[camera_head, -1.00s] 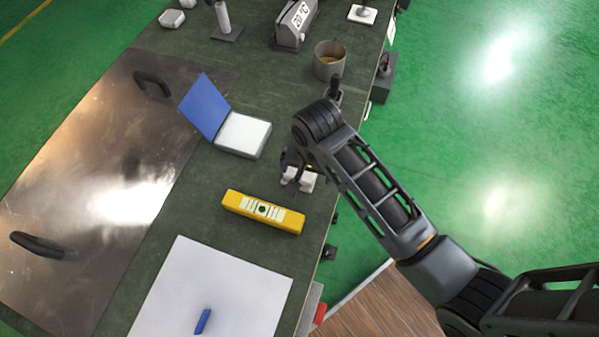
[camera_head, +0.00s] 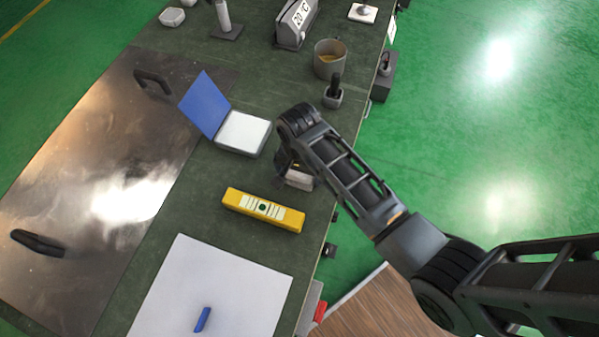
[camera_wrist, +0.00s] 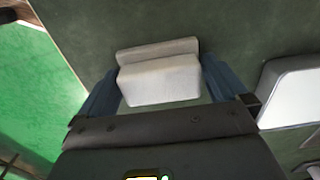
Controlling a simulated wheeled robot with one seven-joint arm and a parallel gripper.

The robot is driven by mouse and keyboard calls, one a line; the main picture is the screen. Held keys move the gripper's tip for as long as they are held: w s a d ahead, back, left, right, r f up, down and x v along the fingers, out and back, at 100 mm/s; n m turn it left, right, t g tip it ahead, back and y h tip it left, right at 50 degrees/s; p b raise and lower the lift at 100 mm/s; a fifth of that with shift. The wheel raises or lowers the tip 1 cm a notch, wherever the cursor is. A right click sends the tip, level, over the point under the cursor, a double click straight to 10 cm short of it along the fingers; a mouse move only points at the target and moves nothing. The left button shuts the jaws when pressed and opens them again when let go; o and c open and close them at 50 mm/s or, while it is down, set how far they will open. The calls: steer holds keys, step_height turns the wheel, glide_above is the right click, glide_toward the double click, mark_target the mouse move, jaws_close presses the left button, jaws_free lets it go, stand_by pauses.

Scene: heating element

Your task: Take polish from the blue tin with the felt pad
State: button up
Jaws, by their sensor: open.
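The blue tin (camera_head: 206,104) stands open on the green bench, its blue lid tilted up and its inside filled white. Its white filling (camera_wrist: 293,97) shows at the right of the wrist view. The felt pad (camera_wrist: 160,80), a whitish block with a raised back part, lies on the bench. In the head view the pad (camera_head: 300,179) is partly hidden by my gripper, just right of the tin.
A yellow level (camera_head: 263,209) lies just in front of the pad. White paper with a blue stick (camera_head: 203,319) is nearer. A grey cup with a black handle (camera_head: 334,91) and a round pot (camera_head: 330,59) stand behind. The bench's right edge is close to my gripper.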

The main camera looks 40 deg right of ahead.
steer(key=shift+c, duration=0.4)
steer(key=c, duration=0.7)
steer(key=shift+r, duration=0.5)
steer(key=r, duration=0.3)
steer(key=shift+s+d+r, duration=0.3)
steer(key=shift+s+d, duration=0.05)
steer(key=shift+d, duration=0.05)
steer(key=s+d+r, duration=0.6)
steer(key=s+d, duration=0.1)
steer(key=shift+s+d+r, duration=0.15)
steer(key=shift+d+r, duration=0.05)
steer(key=shift+d, duration=0.15)
